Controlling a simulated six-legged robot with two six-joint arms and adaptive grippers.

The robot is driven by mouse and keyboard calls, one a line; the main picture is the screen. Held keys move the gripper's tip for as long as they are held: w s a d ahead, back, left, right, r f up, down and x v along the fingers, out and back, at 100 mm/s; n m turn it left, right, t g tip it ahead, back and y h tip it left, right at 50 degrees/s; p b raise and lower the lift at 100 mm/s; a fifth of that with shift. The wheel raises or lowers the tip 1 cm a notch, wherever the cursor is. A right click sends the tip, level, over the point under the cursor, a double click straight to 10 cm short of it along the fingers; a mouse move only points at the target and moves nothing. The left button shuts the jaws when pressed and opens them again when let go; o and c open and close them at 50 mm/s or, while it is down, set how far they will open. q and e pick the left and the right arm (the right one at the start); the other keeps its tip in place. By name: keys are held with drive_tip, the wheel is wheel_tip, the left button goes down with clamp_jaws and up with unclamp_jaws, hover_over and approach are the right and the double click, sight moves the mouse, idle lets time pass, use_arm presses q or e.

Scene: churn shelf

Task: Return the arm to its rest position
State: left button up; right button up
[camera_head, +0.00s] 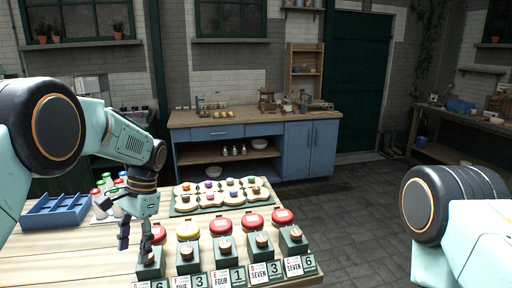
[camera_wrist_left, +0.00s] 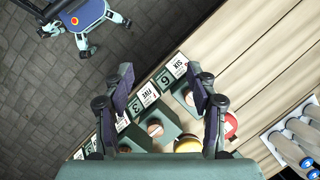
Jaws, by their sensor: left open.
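My left arm comes in from the left in the head view, and its gripper (camera_head: 136,240) points down over the front left of the wooden table (camera_head: 85,250). The left wrist view shows the two fingers of the left gripper (camera_wrist_left: 165,82) spread apart with nothing between the pads. Beyond them lie green blocks with round wooden tops and number cards. In the head view the gripper overlaps the leftmost green block (camera_head: 150,265); I cannot tell whether they touch. My right arm shows at the right edge, but its gripper is out of view.
Several green blocks with number cards (camera_head: 238,275) line the table's front edge, with red and yellow round lids (camera_head: 219,225) behind. A tray of scalloped pieces (camera_head: 212,196), a blue divided crate (camera_head: 55,211) and colour-capped bottles (camera_head: 102,204) stand farther back. Floor right of the table is clear.

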use_arm(q)
drive_tip(key=w+d+f+n+t+h+b, duration=0.25)
drive_tip(key=f+t, duration=0.25)
drive_tip(key=f, duration=0.9)
drive_tip(key=s+d+f+n+t+b, duration=0.1)
drive_tip(key=s+d+f+b, duration=0.1)
drive_tip(key=s+f, duration=0.65)
drive_tip(key=s+f+n+g+b, duration=0.1)
drive_tip(key=s+f+b, duration=0.5)
drive_tip(key=s, duration=0.9)
drive_tip(key=s+f+n+g+b, duration=0.1)
drive_tip(key=s+f+b, duration=0.4)
drive_tip(key=s+f, duration=0.6)
drive_tip(key=s, duration=0.5)
drive_tip(key=shift+s+d+f+n+g+b, duration=0.2)
drive_tip(key=shift+d+n+g+b, duration=0.05)
drive_tip(key=shift+n+g+b, duration=0.15)
